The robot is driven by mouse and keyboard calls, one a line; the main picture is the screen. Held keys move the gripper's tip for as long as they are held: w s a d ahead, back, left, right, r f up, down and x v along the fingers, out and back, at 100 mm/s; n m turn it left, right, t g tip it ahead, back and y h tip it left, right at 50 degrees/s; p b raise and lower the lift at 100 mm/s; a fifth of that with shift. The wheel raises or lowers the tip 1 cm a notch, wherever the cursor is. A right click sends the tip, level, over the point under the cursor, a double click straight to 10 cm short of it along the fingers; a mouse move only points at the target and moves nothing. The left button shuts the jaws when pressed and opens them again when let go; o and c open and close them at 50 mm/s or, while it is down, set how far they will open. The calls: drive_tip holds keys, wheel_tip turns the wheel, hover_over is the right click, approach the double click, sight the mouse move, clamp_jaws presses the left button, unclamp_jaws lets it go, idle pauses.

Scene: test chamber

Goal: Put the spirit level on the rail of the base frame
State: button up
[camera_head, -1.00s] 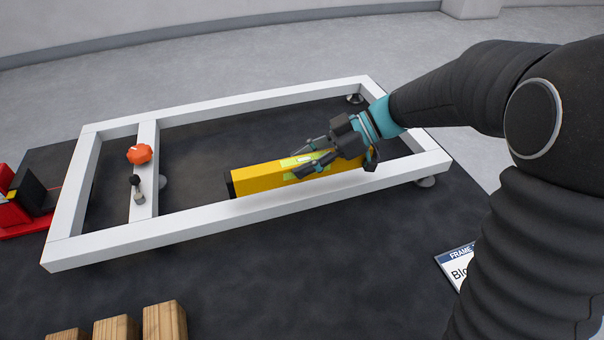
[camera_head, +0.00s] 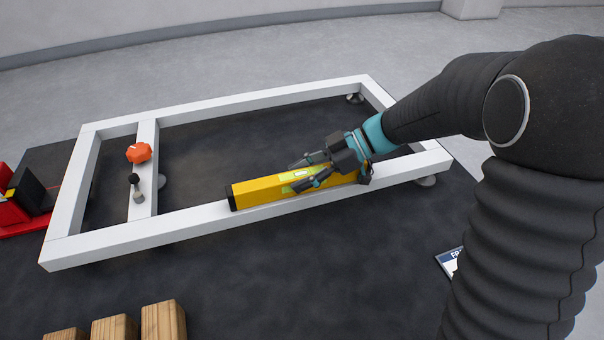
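The yellow spirit level (camera_head: 262,189) has a dark end cap and a pale green label. It lies lengthwise along the near white rail (camera_head: 185,226) of the base frame, over its right half. Its lower edge overlaps the rail's top face; I cannot tell whether it touches or is slightly above. My gripper (camera_head: 300,176) comes from the right, with one finger on each side of the level near its middle, shut on it.
A crossbar of the frame carries an orange knob (camera_head: 139,152) and a small black-topped pin (camera_head: 136,188). A red and black item (camera_head: 22,200) is at the left. Wooden blocks (camera_head: 163,320) stand at the bottom left. A sign (camera_head: 449,262) lies at the right, partly hidden by my arm.

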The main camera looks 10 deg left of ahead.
drive_tip(key=shift+o, duration=0.8)
drive_tip(key=shift+r, duration=0.15)
drive_tip(key=shift+d+r+p, duration=0.1)
drive_tip(key=shift+d+p, duration=0.1)
drive_tip(key=shift+p, duration=0.1)
drive_tip(key=v, duration=1.1)
drive_tip(key=shift+d+r, duration=0.15)
drive_tip(key=shift+d, duration=0.05)
drive_tip(key=s+d+m+t+h, duration=1)
drive_tip(key=s+d+m, duration=0.7)
drive_tip(key=m, duration=0.5)
drive_tip(key=shift+s+d+r+h, duration=0.4)
drive_tip(key=shift+s+h, duration=0.3)
drive_tip(key=shift+s, duration=0.25)
